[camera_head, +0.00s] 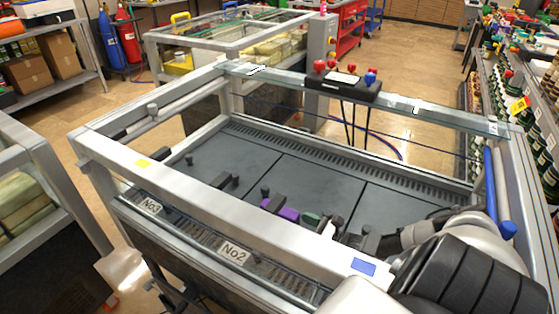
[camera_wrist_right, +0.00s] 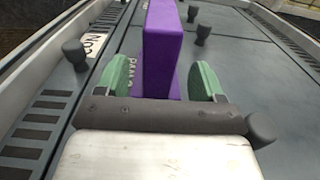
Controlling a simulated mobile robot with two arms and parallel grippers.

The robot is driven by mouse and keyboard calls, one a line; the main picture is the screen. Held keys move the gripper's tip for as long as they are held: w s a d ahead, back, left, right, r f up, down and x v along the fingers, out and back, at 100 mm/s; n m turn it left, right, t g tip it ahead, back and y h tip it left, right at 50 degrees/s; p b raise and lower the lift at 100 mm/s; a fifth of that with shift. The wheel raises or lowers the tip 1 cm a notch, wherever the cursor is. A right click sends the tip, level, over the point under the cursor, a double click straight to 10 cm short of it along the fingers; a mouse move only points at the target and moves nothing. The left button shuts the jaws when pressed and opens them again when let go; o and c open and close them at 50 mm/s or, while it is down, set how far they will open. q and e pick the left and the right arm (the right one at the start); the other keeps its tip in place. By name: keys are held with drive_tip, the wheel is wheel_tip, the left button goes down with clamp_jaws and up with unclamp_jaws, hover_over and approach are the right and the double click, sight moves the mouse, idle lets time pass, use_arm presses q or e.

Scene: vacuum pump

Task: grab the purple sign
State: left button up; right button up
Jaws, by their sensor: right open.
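The purple sign (camera_wrist_right: 162,45) stands upright on the grey machine bed in the right wrist view, with lettering on its left side that I cannot read fully. It also shows in the head view (camera_head: 279,210) near the front frame bar. My right gripper (camera_wrist_right: 160,84) is open, with one green fingertip on each side of the sign's lower part. A gap shows on both sides, wider on the right. In the head view the right gripper (camera_head: 312,221) is just right of the sign. The sign's underside is hidden. My left gripper is not in view.
The machine's metal frame (camera_head: 190,186) surrounds the bed, with a front bar close to the sign. Dark knobs (camera_wrist_right: 74,54) stand on the bed nearby. A control box (camera_head: 343,85) sits on the rear glass rail. The bed beyond the sign is mostly clear.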

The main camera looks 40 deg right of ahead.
drive_tip(key=x, duration=0.5)
drive_tip(key=shift+c, duration=0.5)
drive_tip(key=c, duration=1)
